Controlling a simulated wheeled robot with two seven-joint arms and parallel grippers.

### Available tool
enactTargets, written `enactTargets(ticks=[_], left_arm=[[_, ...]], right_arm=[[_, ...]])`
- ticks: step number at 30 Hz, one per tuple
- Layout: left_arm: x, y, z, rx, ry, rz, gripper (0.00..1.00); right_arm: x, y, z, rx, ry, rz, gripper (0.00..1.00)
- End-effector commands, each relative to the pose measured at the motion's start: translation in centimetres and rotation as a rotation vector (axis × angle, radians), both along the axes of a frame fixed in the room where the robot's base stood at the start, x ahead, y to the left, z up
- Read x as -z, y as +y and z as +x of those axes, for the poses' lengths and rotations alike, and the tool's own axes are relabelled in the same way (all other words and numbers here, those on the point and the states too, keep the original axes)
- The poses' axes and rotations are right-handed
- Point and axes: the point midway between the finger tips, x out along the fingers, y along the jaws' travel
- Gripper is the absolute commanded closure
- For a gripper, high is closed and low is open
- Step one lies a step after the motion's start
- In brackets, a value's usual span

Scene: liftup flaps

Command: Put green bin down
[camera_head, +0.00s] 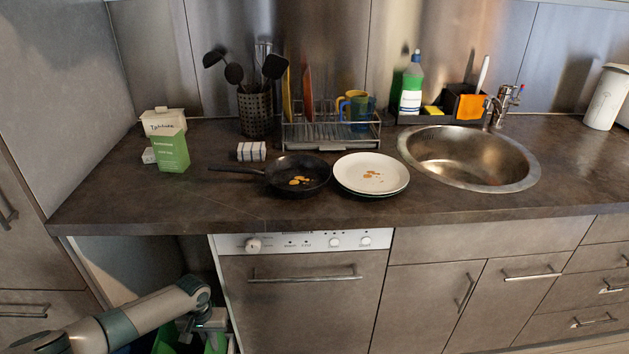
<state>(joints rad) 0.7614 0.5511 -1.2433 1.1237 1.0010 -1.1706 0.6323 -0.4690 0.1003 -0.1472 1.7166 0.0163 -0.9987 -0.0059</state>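The green bin (165,340) shows only in part at the bottom edge of the head view, in the open space under the counter left of the dishwasher. My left arm comes in from the left and covers much of it. My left gripper (206,326) points down at the bin, overlapping its upper part in the picture. Its fingertips are hidden, so I cannot tell whether it grips the bin, or whether the bin touches the floor. My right gripper is out of view.
The dishwasher (305,305) stands just right of the bin, and a tall cabinet (25,230) is at the left. The countertop (250,205) above holds a green and white carton (170,150), a pan (300,178) and plates (371,175).

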Motion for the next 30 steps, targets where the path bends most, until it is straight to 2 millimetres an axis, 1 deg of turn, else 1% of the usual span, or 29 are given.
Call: enactTargets(ticks=[1, 4, 9, 12, 30], left_arm=[[-0.8, 0.0, 0.2, 0.000, -0.003, -0.002, 1.00], [-1.8, 0.0, 0.2, 0.000, -0.003, -0.001, 1.00], [-3.3, 0.0, 0.3, 0.001, -0.004, -0.001, 1.00], [-3.8, 0.1, 0.2, 0.001, -0.003, 0.000, 1.00], [-4.3, 0.1, 0.3, 0.000, -0.003, 0.000, 1.00]], right_arm=[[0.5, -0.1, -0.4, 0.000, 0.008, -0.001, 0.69], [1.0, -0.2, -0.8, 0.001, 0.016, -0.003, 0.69], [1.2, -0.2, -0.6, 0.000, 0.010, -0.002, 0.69], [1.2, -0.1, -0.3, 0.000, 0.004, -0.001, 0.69], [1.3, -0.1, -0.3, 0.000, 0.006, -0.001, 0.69]])
